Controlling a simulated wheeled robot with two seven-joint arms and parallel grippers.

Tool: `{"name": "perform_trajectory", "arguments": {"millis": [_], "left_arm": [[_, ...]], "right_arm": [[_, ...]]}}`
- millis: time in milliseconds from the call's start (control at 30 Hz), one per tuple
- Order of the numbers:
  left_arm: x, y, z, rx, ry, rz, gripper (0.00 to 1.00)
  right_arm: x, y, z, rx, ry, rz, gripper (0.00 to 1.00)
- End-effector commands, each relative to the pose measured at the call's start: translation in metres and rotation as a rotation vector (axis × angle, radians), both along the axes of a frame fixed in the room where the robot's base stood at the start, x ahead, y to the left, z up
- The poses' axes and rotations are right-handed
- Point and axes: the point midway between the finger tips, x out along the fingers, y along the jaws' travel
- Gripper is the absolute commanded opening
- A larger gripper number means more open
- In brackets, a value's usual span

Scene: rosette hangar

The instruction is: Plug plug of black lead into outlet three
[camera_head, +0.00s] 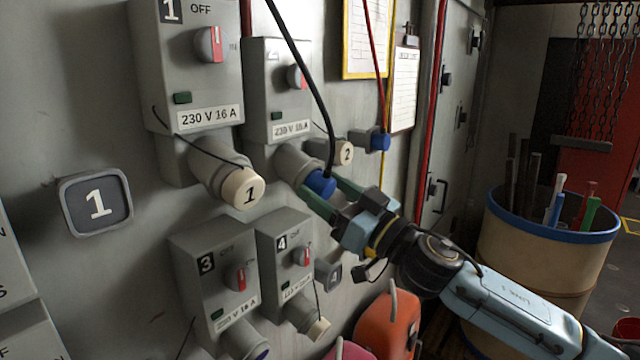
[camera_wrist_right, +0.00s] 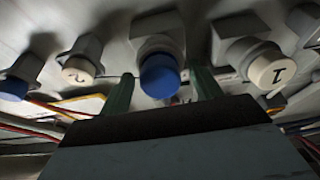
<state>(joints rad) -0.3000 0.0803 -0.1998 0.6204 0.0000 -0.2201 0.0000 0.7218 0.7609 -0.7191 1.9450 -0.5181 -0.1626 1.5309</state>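The blue plug (camera_head: 320,184) of the black lead (camera_head: 318,85) sits in the socket under box 2 (camera_head: 277,95). My right gripper (camera_head: 322,187) reaches in from the right, its green fingers on either side of that plug. In the right wrist view the blue plug (camera_wrist_right: 160,76) is between the fingers, with gaps visible at both sides, so the gripper is open. Box 3 (camera_head: 205,262) is at lower left; its outlet (camera_head: 240,340) points down and right and is partly cut off by the bottom edge. My left gripper is not in view.
Outlet one has a cream cap (camera_head: 243,188); outlet four has a cream cap (camera_head: 318,328). Cap 2 (camera_head: 345,152) and another blue plug (camera_head: 380,141) on a red lead are up right. An orange object (camera_head: 388,322) is below my right arm; a bin (camera_head: 535,250) stands right.

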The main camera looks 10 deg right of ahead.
Motion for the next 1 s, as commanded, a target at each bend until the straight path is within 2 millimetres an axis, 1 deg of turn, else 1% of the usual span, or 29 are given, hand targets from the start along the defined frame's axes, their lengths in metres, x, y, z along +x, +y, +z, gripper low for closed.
{"name": "perform_trajectory", "arguments": {"millis": [33,67,467,667,1000], "left_arm": [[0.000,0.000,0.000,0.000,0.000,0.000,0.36],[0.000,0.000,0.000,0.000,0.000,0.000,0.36],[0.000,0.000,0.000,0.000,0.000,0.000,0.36],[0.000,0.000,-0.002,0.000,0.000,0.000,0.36],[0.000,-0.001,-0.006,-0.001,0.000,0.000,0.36]], "right_arm": [[0.000,0.000,0.000,0.000,0.000,0.000,0.61],[0.000,0.000,0.000,0.000,0.000,0.000,0.57],[0.000,0.000,0.000,0.000,0.000,0.000,0.05],[-0.002,-0.002,-0.002,0.000,0.000,0.000,0.04],[-0.013,-0.010,-0.007,0.000,0.001,0.000,0.04]]}}
